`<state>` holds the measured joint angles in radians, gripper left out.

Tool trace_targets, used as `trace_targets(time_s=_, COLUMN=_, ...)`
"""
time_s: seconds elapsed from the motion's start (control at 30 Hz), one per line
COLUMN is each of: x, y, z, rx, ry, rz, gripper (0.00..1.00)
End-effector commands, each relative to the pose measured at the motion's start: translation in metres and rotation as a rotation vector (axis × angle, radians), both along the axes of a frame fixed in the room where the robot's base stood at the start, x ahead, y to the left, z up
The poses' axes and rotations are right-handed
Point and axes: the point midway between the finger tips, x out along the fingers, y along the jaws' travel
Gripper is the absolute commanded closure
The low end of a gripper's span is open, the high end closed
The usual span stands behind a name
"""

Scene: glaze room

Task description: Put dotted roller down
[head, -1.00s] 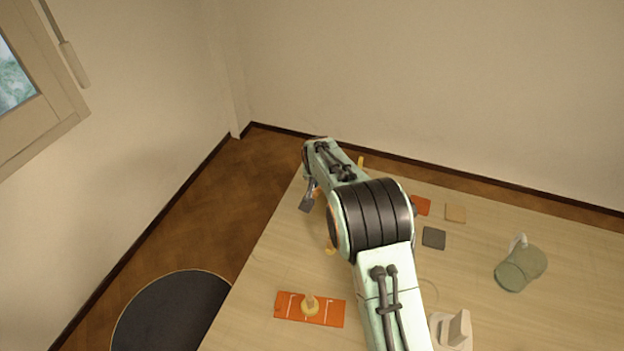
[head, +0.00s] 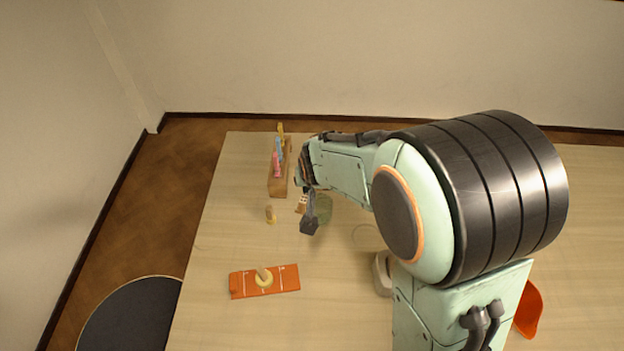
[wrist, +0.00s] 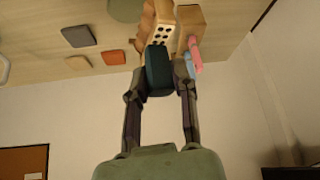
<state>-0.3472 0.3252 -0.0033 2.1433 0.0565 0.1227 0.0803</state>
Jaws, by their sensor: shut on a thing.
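My gripper (head: 307,208) is shut on the dotted roller (head: 301,204), a pale wooden piece with rows of dark dots. The roller shows more clearly in the wrist view (wrist: 158,32), beyond the dark fingertip pad. In the head view the gripper hangs over the table, to the right of and in front of a wooden rack (head: 278,187). The fingers partly hide the roller, and I cannot tell whether it touches the table. The rack holds upright pink, blue and yellow tools; its wood also shows in the wrist view (wrist: 189,17), close beside the roller.
An orange board (head: 285,279) with a yellow-ringed piece is nearer. A white object (head: 382,275) and an orange bowl (head: 529,307) are partly behind my arm.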

Motion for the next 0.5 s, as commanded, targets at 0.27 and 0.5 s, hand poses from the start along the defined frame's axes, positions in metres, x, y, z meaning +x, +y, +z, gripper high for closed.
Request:
trace_targets(time_s=0.27, x=0.023, y=-0.039, z=0.004, rx=0.008, ry=-0.018, rz=-0.102, gripper=1.0)
trace_targets(time_s=0.5, x=0.087, y=-0.025, z=-0.026, rx=0.007, ry=-0.019, rz=-0.102, gripper=1.0)
